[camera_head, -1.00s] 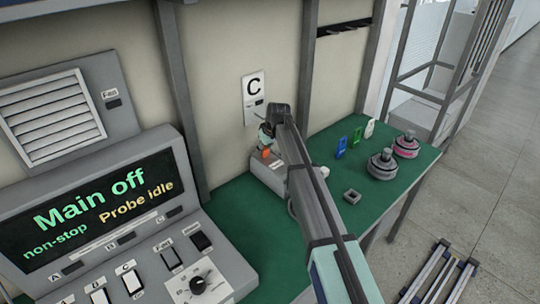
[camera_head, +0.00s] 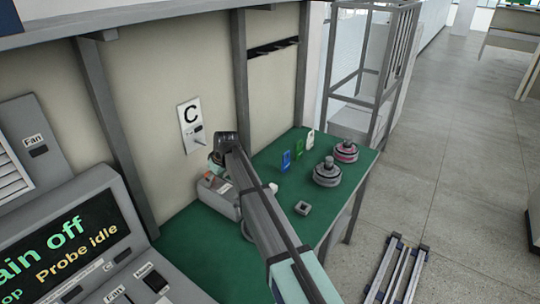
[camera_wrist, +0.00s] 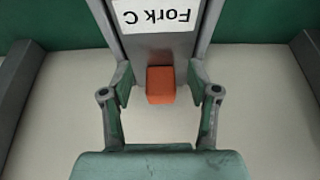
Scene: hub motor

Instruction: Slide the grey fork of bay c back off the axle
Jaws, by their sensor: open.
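The grey fork (camera_wrist: 185,45) of bay c shows in the wrist view, with an upside-down "Fork C" label (camera_wrist: 158,14). An orange block (camera_wrist: 160,85) sits at its near end. My gripper (camera_wrist: 160,80) is open, with one finger on each side of the orange block and a visible gap to both sides. In the head view the grey unit of bay c (camera_head: 217,198) stands on the green bench below the "C" sign (camera_head: 190,124). My arm hides much of it, and my gripper (camera_head: 214,162) is small there. The axle cannot be made out.
The green bench (camera_head: 200,250) carries a small grey square block (camera_head: 302,208), a grey hub (camera_head: 327,173), a pink-banded hub (camera_head: 345,152) and several upright coloured tags. The control panel (camera_head: 75,240) stands at left, reading "Probe idle". Rails (camera_head: 398,270) lie on the floor at right.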

